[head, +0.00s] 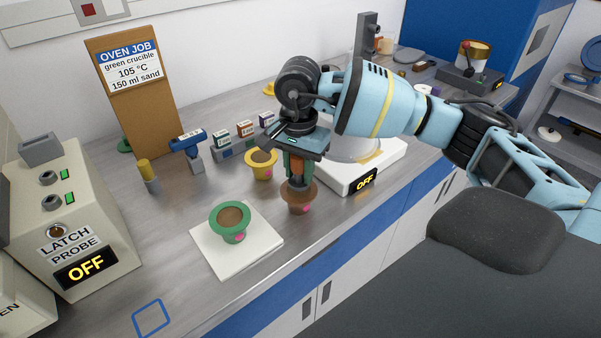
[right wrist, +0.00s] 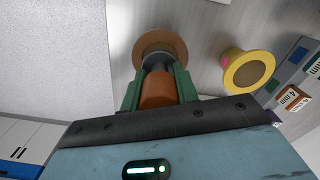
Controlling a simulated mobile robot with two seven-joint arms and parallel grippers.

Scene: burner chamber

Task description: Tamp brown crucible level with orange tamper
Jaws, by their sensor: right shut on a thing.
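The brown crucible (head: 291,205) stands upright on the bench, with a pink mark on its side. It also shows in the right wrist view (right wrist: 142,46). My right gripper (head: 300,168) is above it, pointing down, its green fingers shut on the orange tamper (right wrist: 158,90). The tamper's dark lower end is over or inside the crucible's mouth. The gripper and tamper hide most of the opening, so I cannot tell the depth or how level the contents are. My left gripper is not in view.
A green crucible (head: 229,222) with brown contents stands on a white pad (head: 256,254). A yellow crucible (head: 262,166) is close behind the brown one. A white device reading OFF (head: 365,183) is close on the right. The front-left bench around a blue square outline (head: 151,318) is clear.

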